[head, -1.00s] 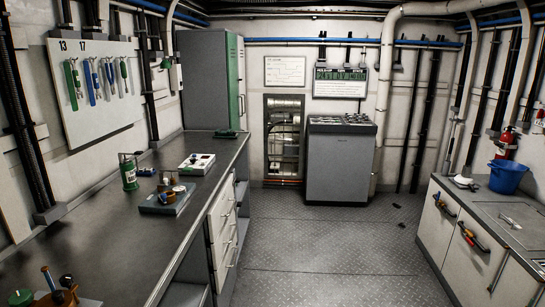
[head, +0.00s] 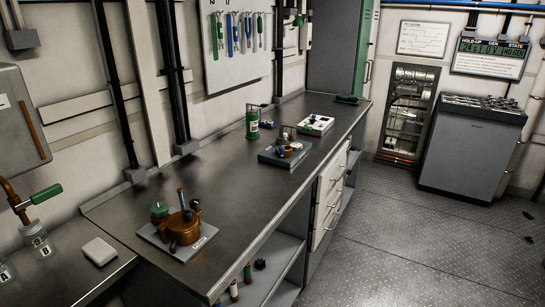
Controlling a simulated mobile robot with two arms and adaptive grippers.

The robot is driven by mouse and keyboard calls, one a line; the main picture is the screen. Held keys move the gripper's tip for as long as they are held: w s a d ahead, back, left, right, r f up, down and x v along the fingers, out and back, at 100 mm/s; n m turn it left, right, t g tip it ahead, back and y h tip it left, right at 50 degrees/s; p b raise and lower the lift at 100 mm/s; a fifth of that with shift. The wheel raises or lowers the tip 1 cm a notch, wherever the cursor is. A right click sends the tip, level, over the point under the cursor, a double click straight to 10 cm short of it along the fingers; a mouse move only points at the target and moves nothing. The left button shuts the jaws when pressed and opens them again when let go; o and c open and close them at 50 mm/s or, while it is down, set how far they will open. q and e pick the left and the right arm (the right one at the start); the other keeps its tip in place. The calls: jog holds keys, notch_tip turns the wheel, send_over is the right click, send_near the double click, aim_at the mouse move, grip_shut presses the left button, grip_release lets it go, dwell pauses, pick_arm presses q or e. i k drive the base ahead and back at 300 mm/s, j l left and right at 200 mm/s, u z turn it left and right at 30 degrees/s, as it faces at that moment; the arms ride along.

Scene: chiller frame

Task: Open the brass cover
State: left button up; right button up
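No part is plainly marked as the brass cover. A round brass-coloured housing (head: 184,227) sits on a grey base plate (head: 203,237) at the near end of the dark bench in the head view. A second blue-grey block (head: 270,157) farther along the bench carries a small brass-coloured round part (head: 285,152). Neither of my grippers is in view.
The dark bench (head: 235,182) is clear between the two units. At lower left are a green-handled tap (head: 46,194), lettered jars (head: 37,240) and a white block (head: 99,251). Open floor (head: 400,235) lies at right.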

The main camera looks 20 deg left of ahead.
aim_at(183, 220)
jog(key=u, duration=1.4)
